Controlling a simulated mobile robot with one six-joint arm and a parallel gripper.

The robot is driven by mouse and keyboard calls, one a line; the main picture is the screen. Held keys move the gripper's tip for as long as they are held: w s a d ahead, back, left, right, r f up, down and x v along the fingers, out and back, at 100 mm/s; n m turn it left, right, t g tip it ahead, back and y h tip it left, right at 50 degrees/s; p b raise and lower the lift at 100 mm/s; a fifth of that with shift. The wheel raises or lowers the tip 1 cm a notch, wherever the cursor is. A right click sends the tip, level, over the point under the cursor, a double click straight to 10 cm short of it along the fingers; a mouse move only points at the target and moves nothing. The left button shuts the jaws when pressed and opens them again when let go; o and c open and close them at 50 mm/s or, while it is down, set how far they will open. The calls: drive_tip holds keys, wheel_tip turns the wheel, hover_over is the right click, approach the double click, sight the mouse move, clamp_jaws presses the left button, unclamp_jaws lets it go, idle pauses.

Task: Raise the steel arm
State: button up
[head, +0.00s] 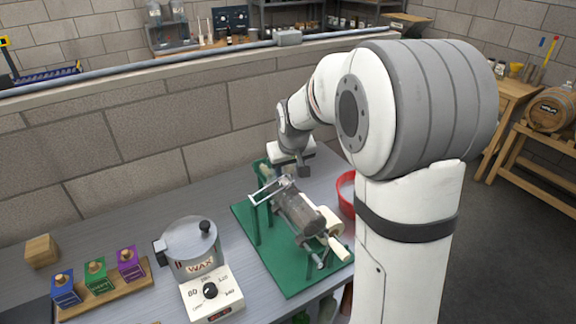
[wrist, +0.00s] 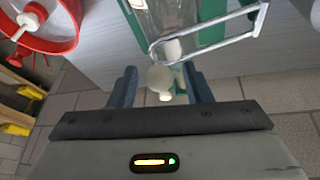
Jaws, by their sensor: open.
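The steel arm (head: 264,190) is a bent bright rod at the far left end of a green stand (head: 262,240). In the wrist view the steel arm (wrist: 212,42) is a U-shaped loop reaching across from the upper right, its closed end above my fingers. A clear bottle (head: 300,212) lies tilted in the stand; it also shows at the top of the wrist view (wrist: 172,12). My gripper (head: 304,170) is just above the far end of the stand. In the wrist view my gripper (wrist: 160,74) is open, with a pale round knob seen between the fingers; whether they touch it is unclear.
A wax pot (head: 190,243) on a heater, and a wooden rack (head: 110,292) with coloured boxes, stand to the left. A block wall (head: 130,130) runs close behind the grey bench.

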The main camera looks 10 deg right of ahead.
drive_tip(key=shift+f, duration=0.3)
clamp_jaws()
idle(0.3)
